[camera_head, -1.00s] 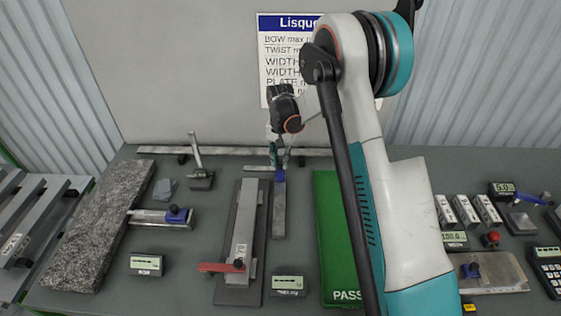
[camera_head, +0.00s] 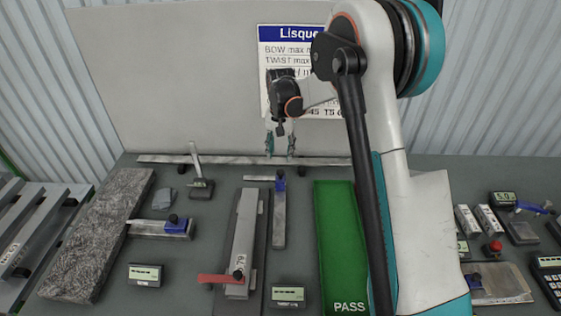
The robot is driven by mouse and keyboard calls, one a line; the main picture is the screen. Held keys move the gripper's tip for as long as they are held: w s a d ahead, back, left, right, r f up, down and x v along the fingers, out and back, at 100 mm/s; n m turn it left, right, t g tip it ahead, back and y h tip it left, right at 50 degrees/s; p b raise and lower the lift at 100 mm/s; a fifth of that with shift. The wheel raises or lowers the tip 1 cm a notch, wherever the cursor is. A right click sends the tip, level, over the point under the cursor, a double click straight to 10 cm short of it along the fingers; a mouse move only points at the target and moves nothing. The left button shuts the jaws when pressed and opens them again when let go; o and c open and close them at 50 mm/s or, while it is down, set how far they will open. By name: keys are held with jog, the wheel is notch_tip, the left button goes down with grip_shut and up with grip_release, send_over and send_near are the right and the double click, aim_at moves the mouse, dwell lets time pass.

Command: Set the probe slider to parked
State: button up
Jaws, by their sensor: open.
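Two blue sliding pieces show in the head view, and no readable label tells which is the probe slider. One blue slider (camera_head: 280,183) sits near the far end of a narrow grey upright-running rail (camera_head: 279,225) at the middle of the table. The other blue slider (camera_head: 176,223) with a dark knob sits toward the right end of a short sideways rail (camera_head: 148,229) beside the granite block. My gripper (camera_head: 280,147) is open and empty, its fingers pointing down above the far end of the middle rail, apart from the slider.
A long bar (camera_head: 230,161) lies along the back. A clamped plate with a red lever (camera_head: 220,279) and a green PASS strip (camera_head: 338,250) flank the middle rail. A dark post stand (camera_head: 201,184), small displays (camera_head: 145,275) and the granite block (camera_head: 97,235) stand left.

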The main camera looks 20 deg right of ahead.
jog(key=shift+r, duration=2.2)
jog(key=s+a+r+n+t+b, duration=0.15)
jog(key=s+r+b, duration=0.25)
jog(key=s, duration=0.5)
jog(key=s+r+n+t+b, duration=0.2)
jog(key=s+r+b, duration=0.1)
jog(key=s, duration=0.5)
jog(key=s+f+n+t+b, duration=0.1)
jog(key=s+f+t+b, duration=0.1)
jog(key=s, duration=0.7)
jog(key=s+f+n+t+b, duration=0.1)
jog(key=s+f+b, duration=0.3)
jog(key=s, duration=0.5)
notch_tip(320, 180, down, 2)
jog(key=shift+s+a+f+n+t, duration=0.15)
jog(key=shift+a+n+t, duration=0.05)
jog(key=shift+n+t, duration=0.15)
